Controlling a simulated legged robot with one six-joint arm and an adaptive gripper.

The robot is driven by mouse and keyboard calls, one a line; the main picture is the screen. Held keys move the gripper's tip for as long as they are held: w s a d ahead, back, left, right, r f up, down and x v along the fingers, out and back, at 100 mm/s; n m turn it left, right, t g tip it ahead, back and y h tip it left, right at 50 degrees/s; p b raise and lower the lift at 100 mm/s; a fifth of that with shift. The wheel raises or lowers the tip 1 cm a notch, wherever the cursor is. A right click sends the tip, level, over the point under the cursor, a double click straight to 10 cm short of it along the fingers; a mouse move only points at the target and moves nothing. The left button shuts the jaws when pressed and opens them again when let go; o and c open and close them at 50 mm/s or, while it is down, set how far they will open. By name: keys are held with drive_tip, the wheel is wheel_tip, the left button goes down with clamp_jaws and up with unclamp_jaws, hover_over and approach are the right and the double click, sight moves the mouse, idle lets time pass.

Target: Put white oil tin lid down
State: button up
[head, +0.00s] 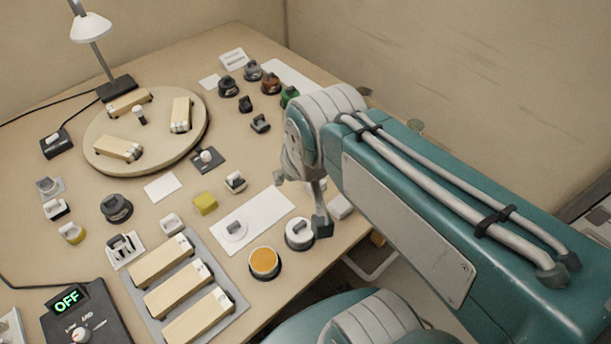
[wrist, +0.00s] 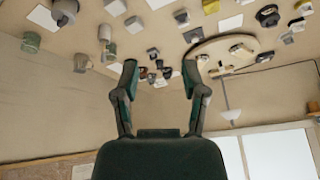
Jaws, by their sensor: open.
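A white round lid (head: 235,229) with a grey handle lies flat on a white sheet (head: 262,213) on the bench. To its right stands a dark tin with a white top and grey handle (head: 299,233). In front is a dark-sided tin with an orange top (head: 264,262). In the head view my gripper (head: 321,222) is at the bench's right edge, beside the white-topped tin; my arm hides part of it. In the wrist view my gripper (wrist: 160,70) has its fingers spread, with nothing between them. I cannot make out the lid in that view.
A round turntable (head: 101,160) with wooden-looking blocks stands at the back left. Several dark, brown and green knobbed tins stand at the back right. A grey tray (head: 178,245) of blocks and a box reading OFF (head: 85,318) are at the front left. A lamp (head: 92,28) stands behind.

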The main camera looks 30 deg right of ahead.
drive_tip(key=s, duration=0.1)
drive_tip(key=n, duration=0.1)
drive_tip(key=s, duration=0.1)
drive_tip(key=shift+s+d+r+n+t, duration=0.3)
drive_tip(key=shift+s+d+r, duration=0.05)
